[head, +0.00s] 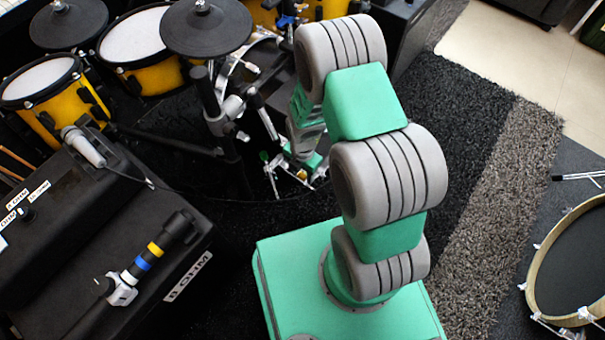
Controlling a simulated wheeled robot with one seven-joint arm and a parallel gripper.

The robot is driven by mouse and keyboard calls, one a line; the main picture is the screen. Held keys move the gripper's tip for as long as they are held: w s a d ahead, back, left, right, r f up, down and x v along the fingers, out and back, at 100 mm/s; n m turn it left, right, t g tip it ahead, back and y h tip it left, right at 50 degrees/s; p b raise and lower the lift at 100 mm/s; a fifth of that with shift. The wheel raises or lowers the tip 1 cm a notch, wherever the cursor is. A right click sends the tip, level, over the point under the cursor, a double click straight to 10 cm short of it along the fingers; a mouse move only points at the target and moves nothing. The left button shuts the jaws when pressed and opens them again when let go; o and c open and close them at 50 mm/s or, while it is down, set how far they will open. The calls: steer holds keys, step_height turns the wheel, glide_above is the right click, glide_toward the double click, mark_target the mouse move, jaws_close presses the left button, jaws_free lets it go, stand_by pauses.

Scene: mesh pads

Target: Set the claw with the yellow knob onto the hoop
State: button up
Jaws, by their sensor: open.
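My gripper (299,171) is at the end of my green and grey arm, low in the middle of the picture by the drum kit. Its jaws are open, but they are small and partly covered by my arm. Small metal parts show close beside it, with a green-tipped one (264,157) to its left. I cannot make out a claw with a yellow knob for certain. A pale wooden hoop (534,277) rings a dark drum at the right edge, with several silver fittings on it. I cannot tell whether this is the hoop named.
Yellow drums (55,99) and black pads (206,27) stand at the upper left. A black case (60,215) at the left carries a microphone (84,147) and a banded rod (150,257). The dark rug (455,110) right of my arm is clear.

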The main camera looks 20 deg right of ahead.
steer(key=shift+s+d, duration=0.1)
steer(key=shift+s, duration=0.05)
jaws_close()
stand_by(0.4)
